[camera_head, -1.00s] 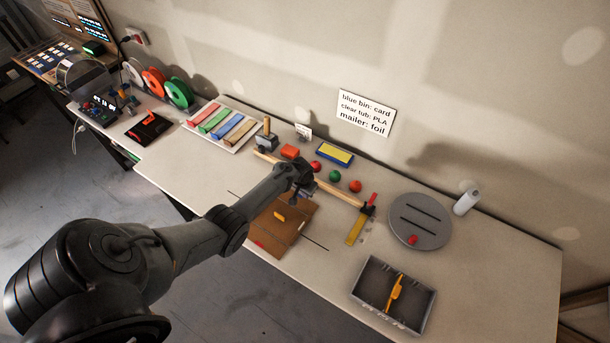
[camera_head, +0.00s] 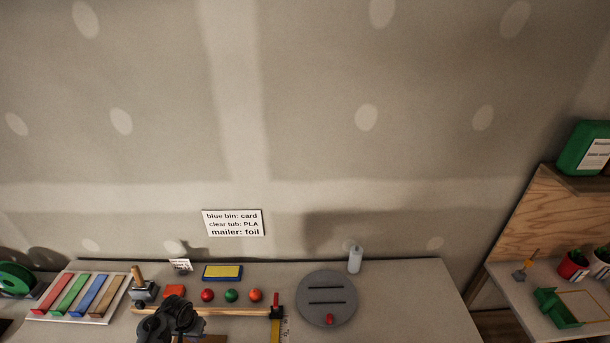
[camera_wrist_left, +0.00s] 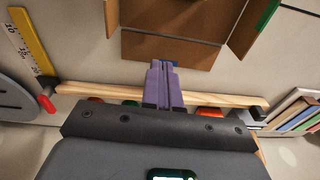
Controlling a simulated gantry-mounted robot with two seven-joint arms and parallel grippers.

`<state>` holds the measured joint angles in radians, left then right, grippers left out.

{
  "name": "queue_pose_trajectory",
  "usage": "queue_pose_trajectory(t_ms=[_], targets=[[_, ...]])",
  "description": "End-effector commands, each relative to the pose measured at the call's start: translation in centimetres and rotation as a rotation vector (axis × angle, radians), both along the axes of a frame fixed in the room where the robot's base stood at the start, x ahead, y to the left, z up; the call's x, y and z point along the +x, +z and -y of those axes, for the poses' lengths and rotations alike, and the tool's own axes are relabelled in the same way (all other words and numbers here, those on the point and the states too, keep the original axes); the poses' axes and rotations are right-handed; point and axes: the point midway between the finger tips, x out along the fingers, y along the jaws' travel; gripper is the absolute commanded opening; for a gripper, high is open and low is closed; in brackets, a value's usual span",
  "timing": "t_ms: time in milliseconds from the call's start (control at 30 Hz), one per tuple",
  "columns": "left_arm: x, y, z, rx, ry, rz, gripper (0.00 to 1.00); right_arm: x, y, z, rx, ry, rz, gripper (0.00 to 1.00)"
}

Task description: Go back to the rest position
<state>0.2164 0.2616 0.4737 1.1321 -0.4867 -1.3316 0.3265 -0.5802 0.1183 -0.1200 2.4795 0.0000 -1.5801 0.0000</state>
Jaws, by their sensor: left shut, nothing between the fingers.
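My left gripper (camera_head: 172,318) shows as a dark shape at the bottom of the head view, in front of the wooden bar (camera_head: 225,311). In the left wrist view its purple fingers (camera_wrist_left: 163,72) are together with nothing between them. They reach across the wooden bar (camera_wrist_left: 215,98) in the picture, toward the open cardboard box (camera_wrist_left: 185,15); I cannot tell whether they touch either. My right gripper is in neither view.
The table holds a grey round plate (camera_head: 328,298), a white bottle (camera_head: 355,259), a blue-yellow sponge-like block (camera_head: 222,272), coloured balls (camera_head: 231,295) and coloured strips (camera_head: 92,295). A yellow ruler (camera_wrist_left: 27,40) lies near the bar. A second table (camera_head: 520,290) stands right.

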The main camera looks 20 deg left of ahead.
Motion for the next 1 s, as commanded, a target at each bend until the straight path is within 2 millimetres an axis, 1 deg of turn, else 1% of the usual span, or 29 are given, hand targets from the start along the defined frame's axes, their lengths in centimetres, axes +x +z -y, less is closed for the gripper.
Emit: queue_pose_trajectory(t_ms=[33,67,100,167,200,267,300,333,367,400,467,500,567,600,667,700,800,900,1000], targets=[[-2.5,-1.8,0.8,-0.001,-0.014,-0.047,0.00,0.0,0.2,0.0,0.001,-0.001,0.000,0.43],[-4.1,-2.7,1.3,0.002,-0.031,-0.072,0.00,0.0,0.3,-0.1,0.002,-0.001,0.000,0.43],[-6.3,-3.8,2.3,0.014,-0.057,-0.104,0.00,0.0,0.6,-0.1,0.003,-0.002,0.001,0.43],[-9.1,-4.6,3.9,0.039,-0.102,-0.132,0.00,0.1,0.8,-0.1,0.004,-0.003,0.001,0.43],[-10.7,-4.7,5.2,0.059,-0.132,-0.141,0.00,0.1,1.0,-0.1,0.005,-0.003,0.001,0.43],[-13.0,-4.2,7.6,0.083,-0.187,-0.148,0.00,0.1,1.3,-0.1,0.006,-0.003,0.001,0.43],[-14.2,-3.6,9.4,0.095,-0.225,-0.145,0.00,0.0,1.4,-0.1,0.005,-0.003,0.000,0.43],[-14.9,-3.0,10.8,0.102,-0.251,-0.140,0.00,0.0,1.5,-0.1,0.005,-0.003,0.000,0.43],[-15.6,-2.3,12.2,0.105,-0.275,-0.131,0.00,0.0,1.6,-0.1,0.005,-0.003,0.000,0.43],[-16.4,-1.2,14.2,0.107,-0.309,-0.118,0.00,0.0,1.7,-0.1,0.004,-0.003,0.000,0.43],[-17.4,0.8,17.1,0.102,-0.352,-0.089,0.00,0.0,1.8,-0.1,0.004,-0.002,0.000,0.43],[-18.0,2.3,19.0,0.096,-0.380,-0.067,0.00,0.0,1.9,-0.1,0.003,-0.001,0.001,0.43],[-18.5,4.8,21.7,0.081,-0.413,-0.027,0.00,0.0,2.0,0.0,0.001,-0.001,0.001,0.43],[-18.7,6.6,23.2,0.071,-0.431,0.001,0.00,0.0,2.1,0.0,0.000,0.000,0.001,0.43],[-18.8,9.3,25.3,0.054,-0.454,0.046,0.00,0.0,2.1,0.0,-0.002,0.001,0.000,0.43],[-18.7,11.1,26.4,0.045,-0.465,0.078,0.00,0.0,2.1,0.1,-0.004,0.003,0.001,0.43],[-18.1,15.3,28.3,0.027,-0.487,0.158,0.00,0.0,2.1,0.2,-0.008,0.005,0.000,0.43],[-17.5,18.4,29.2,0.019,-0.499,0.217,0.00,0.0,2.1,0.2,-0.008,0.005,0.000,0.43],[-17.3,20.4,29.2,0.020,-0.505,0.247,0.00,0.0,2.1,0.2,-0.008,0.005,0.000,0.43]])
